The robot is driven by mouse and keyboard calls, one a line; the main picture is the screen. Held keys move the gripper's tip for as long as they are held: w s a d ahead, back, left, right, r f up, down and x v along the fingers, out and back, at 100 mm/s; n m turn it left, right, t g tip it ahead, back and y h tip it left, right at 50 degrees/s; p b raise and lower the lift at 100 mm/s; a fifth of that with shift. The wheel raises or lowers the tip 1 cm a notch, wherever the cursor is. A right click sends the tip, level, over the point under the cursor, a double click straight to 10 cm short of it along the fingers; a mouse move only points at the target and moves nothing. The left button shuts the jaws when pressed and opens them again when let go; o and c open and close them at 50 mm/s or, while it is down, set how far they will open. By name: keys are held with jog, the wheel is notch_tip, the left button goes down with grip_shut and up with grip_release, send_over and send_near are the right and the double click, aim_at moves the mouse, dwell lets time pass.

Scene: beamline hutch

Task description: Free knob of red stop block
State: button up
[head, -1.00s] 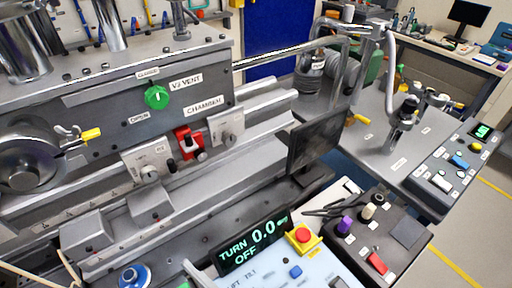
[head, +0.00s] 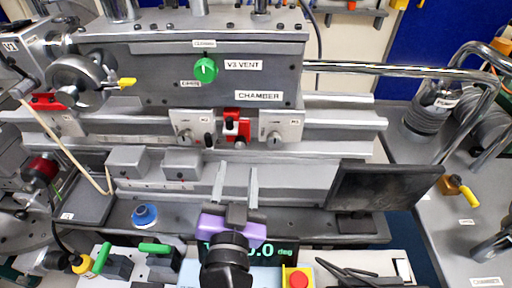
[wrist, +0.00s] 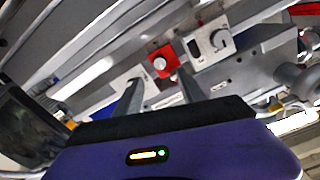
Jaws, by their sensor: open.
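The red stop block (head: 237,125) sits on the rail below the chamber, between two light grey plates. Its knob (head: 240,145) shows as a small grey round at its lower front. In the wrist view the red block (wrist: 164,62) lies beyond and between my fingers, with a pale round knob (wrist: 159,64) on its face. My gripper (head: 236,168) is open and empty, in front of and below the block in the head view. Its fingers point toward the block and appear apart from it.
Light grey plates (head: 194,128) (head: 280,131) with knobs flank the red block closely. A dark monitor (head: 385,187) stands at the right front. Two grey boxes (head: 128,163) (head: 182,165) and a blue knob (head: 144,215) are at left. Another red block (head: 47,101) is at far left.

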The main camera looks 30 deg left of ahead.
aim_at(241, 144)
jog(key=shift+p+x, duration=0.65)
jog(key=shift+x, duration=3.25)
jog(key=shift+s, duration=0.1)
grip_shut()
